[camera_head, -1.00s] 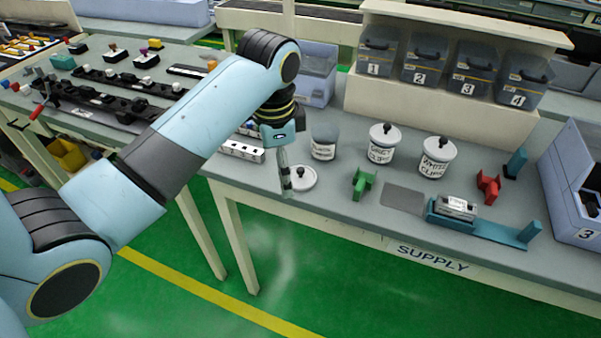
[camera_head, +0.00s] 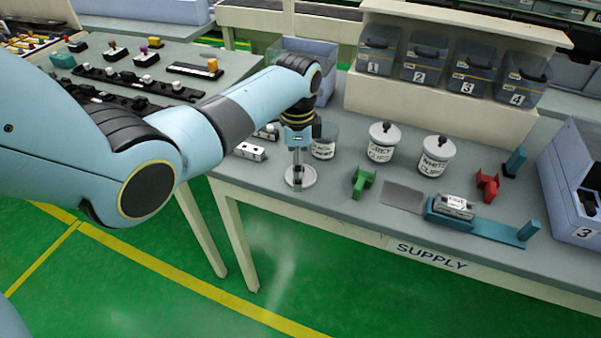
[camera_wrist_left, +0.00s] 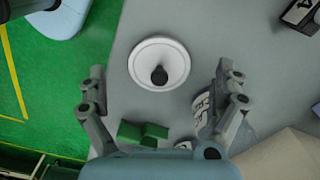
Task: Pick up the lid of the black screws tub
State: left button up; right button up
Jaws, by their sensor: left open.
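The lid (camera_head: 301,178) is a white disc with a dark knob, lying flat on the supply table near its front edge. It also shows in the left wrist view (camera_wrist_left: 159,64), ahead of and between my fingers. The open black screws tub (camera_head: 323,148) stands just behind it and to the right, partly hidden by my gripper in the head view. In the wrist view the tub (camera_wrist_left: 201,108) is beside the right finger. My left gripper (camera_head: 297,180) is open and points down over the lid; the wrist view shows its fingers (camera_wrist_left: 162,95) apart with nothing between them. My right gripper is not in view.
Lidded grey clips (camera_head: 380,152) and white clips (camera_head: 433,163) tubs stand to the right. A green holder (camera_head: 363,182) is close to the lid's right. A white block (camera_head: 250,151) lies to its left. Numbered bins (camera_head: 423,62) stand at the back.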

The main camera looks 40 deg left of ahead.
pick_arm(q)
jog(key=shift+f, duration=0.85)
jog(key=c, duration=1)
jog(key=shift+r, duration=0.1)
